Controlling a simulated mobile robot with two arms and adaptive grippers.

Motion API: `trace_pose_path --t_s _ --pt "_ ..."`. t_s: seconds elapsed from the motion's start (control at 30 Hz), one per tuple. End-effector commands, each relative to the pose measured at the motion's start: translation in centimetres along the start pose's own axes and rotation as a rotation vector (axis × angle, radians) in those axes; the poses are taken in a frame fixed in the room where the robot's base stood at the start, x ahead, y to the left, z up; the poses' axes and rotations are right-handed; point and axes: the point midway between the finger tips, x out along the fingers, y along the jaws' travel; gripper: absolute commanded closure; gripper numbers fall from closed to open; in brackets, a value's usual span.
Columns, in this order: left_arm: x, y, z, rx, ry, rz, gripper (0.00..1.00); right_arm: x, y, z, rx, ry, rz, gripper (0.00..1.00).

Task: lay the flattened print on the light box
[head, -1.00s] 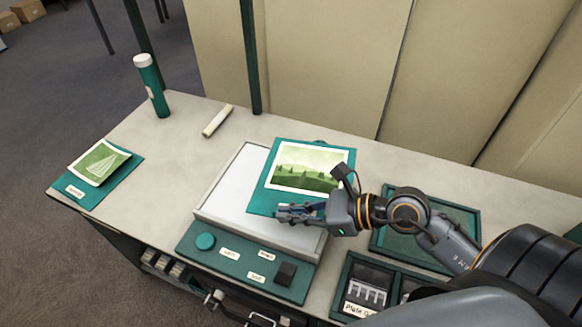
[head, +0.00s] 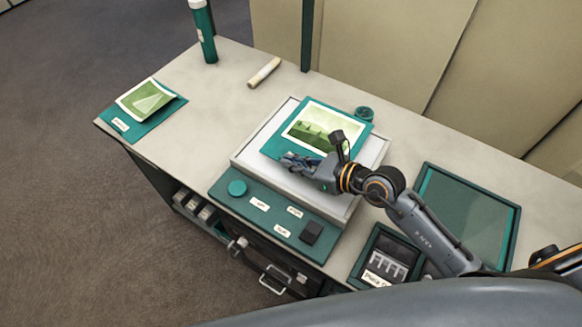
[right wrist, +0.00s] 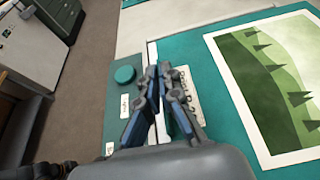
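The print (head: 322,127), a green hill landscape with a white border, lies flat on a teal backing board (head: 275,147). The board is over the pale top of the light box (head: 374,152); whether it touches the surface I cannot tell. My right gripper (head: 288,160) is at the board's near left edge, its fingers closed together there. In the right wrist view the fingertips (right wrist: 160,72) meet beside a partly hidden label on the board, and the print (right wrist: 275,85) is to their right. My left gripper is out of view.
The light box's teal control panel (head: 262,212) has a round knob and a dark block. A second green print (head: 146,99) lies on a teal mat at left. A bottle (head: 203,35), a pale roll (head: 264,72) and a teal tray (head: 465,215) stand around. Cabinets close off the back.

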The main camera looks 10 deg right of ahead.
Motion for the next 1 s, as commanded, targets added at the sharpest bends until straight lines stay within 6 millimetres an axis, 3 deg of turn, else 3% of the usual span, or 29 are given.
trace_pose_path --t_s 0.17,0.4,0.77,0.9,1.0 --pt "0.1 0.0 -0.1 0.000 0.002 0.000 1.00 1.3 -0.4 -0.7 0.000 -0.001 -0.001 1.00" --pt "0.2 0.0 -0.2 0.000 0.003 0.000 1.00 2.5 -0.4 -3.5 0.000 -0.001 -0.001 1.00" --pt "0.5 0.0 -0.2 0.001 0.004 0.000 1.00 2.6 -0.4 -3.8 -0.001 -0.001 -0.001 1.00" --pt "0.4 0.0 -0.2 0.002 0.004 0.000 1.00 2.6 -0.4 -3.8 0.000 0.000 0.000 0.75" --pt "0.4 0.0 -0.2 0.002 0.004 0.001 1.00 2.6 -0.3 -3.8 0.000 0.000 0.000 0.72"
